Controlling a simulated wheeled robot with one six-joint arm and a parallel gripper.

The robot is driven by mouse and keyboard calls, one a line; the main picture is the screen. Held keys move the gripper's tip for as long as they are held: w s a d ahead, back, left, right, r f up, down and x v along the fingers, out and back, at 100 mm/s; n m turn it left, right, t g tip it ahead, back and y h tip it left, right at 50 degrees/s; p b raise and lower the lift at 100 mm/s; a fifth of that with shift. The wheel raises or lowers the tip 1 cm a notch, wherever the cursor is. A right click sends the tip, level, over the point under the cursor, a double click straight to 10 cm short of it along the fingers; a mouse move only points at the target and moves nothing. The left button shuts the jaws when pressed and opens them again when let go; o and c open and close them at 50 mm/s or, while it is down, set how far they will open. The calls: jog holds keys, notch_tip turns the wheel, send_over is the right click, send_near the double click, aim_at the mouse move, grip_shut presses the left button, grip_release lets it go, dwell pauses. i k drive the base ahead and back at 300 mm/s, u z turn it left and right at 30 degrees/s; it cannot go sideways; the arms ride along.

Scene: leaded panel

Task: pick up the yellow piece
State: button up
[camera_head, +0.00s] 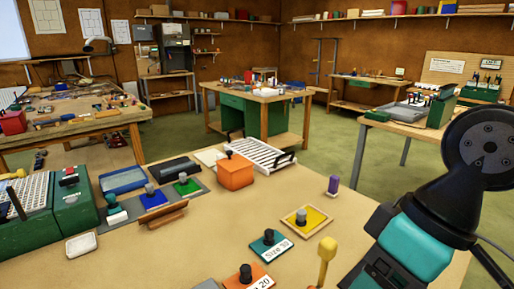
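A flat yellow square piece (315,218) with a grey knob on top lies in a pale wooden frame on the near bench, right of centre. Part of it is hidden behind the knob. My arm comes in at the right, with a dark joint and a teal band. No gripper fingers show, so I cannot see whether my gripper is open or shut. The arm is to the right of the yellow piece and apart from it in the picture.
A yellow mallet-shaped tool (327,248) stands close in front. Teal (262,248) and orange (262,279) knobbed plates lie nearby, left of it. A purple item (333,185) stands behind. An orange box (235,171) and white rack (262,154) are further back.

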aim_at(308, 213)
jog(key=u, duration=2.7)
jog(key=k, duration=1.4)
jog(key=z, duration=1)
jog(key=i, duration=1)
jog(key=z, duration=0.05)
